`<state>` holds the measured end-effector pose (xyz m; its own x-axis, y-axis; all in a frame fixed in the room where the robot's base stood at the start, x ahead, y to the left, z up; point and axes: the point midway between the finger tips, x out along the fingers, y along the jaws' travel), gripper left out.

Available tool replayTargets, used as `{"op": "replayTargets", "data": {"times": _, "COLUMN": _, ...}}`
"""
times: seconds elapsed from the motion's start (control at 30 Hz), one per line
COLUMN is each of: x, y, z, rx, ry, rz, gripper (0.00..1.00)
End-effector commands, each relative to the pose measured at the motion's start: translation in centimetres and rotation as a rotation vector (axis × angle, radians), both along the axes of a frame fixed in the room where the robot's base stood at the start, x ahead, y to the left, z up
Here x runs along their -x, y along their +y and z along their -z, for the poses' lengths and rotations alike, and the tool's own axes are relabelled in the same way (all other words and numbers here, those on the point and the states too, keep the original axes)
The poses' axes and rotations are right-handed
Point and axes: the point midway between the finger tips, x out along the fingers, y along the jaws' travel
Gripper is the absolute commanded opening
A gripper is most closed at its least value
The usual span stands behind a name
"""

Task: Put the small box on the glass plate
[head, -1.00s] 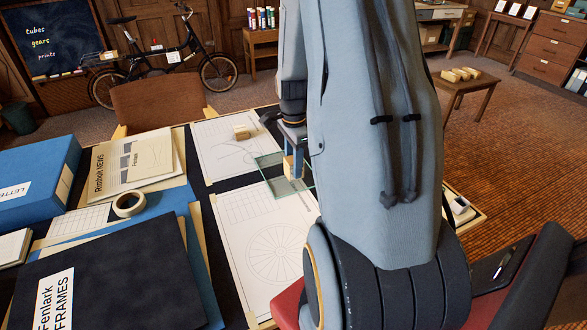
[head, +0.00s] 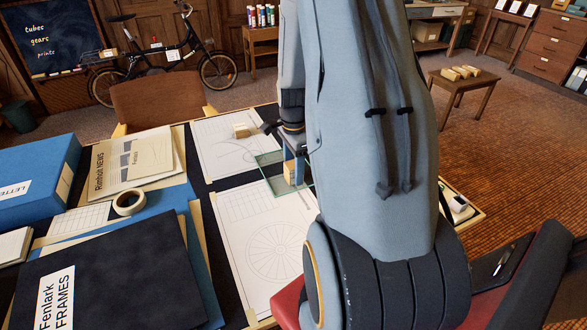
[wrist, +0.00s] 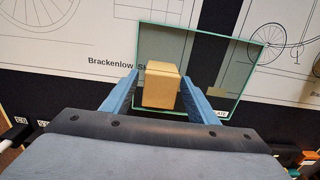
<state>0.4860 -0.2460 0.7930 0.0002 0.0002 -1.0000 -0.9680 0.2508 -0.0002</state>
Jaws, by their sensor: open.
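The small tan box (wrist: 161,84) stands upright on the glass plate (wrist: 215,62), towards its near side in the wrist view. In the head view the box (head: 290,172) shows on the right part of the plate (head: 268,160), partly hidden by my gripper. My gripper (wrist: 159,76) is open, with one blue finger on each side of the box. The right finger is very close to the box; I cannot tell whether it touches. The plate lies across the dark board and the drawing sheets.
Another tan block (head: 241,131) lies on the far drawing sheet. A tape roll (head: 129,202), a dark folder (head: 120,270) and a blue box file (head: 35,175) fill the left of the desk. My arm hides much of the desk's right side.

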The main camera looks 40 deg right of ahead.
Motion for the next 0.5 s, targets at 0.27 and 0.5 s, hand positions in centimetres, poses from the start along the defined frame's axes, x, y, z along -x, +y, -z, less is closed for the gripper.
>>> {"op": "replayTargets", "data": {"times": 0.27, "x": -0.1, "y": 0.0, "z": -2.3, "rx": 0.002, "ry": -0.003, "rz": 0.0, "gripper": 0.54}}
{"op": "replayTargets", "data": {"times": 0.5, "x": -0.1, "y": -0.1, "z": -6.9, "rx": 0.002, "ry": -0.005, "rz": 0.0, "gripper": 0.54}}
